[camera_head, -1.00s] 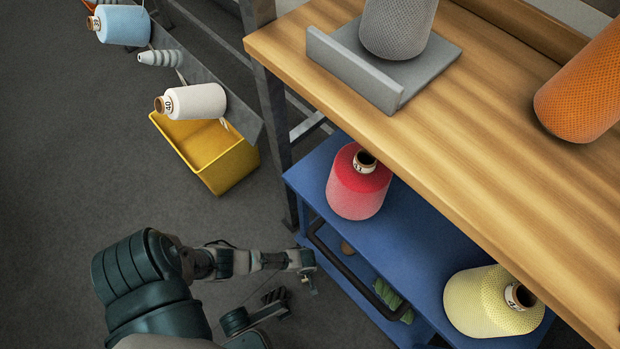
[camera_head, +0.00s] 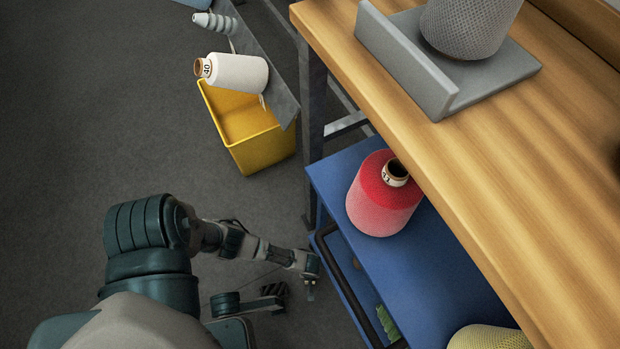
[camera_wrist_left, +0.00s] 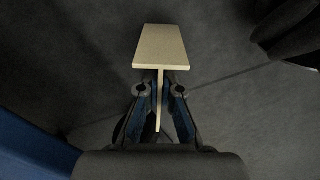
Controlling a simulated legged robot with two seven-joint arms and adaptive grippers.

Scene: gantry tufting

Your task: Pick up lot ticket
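In the left wrist view a pale cream T-shaped piece, apparently the lot ticket (camera_wrist_left: 161,46), has a flat top plate and a thin stem. The stem stands between the fingertips of my left gripper (camera_wrist_left: 160,92), which look closed on it. In the head view my left gripper (camera_head: 310,287) is low, beside the blue cart's left edge and above the grey floor. The ticket is too small there to make out clearly. My right gripper is out of view.
The blue cart (camera_head: 420,275) carries a red yarn cone (camera_head: 382,205) and a yellow cone (camera_head: 490,339). A wooden table (camera_head: 500,150) overhangs it, with a grey bracket (camera_head: 408,65) on top. A yellow bin (camera_head: 262,145) stands behind, under a white cone (camera_head: 240,73). Floor to the left is clear.

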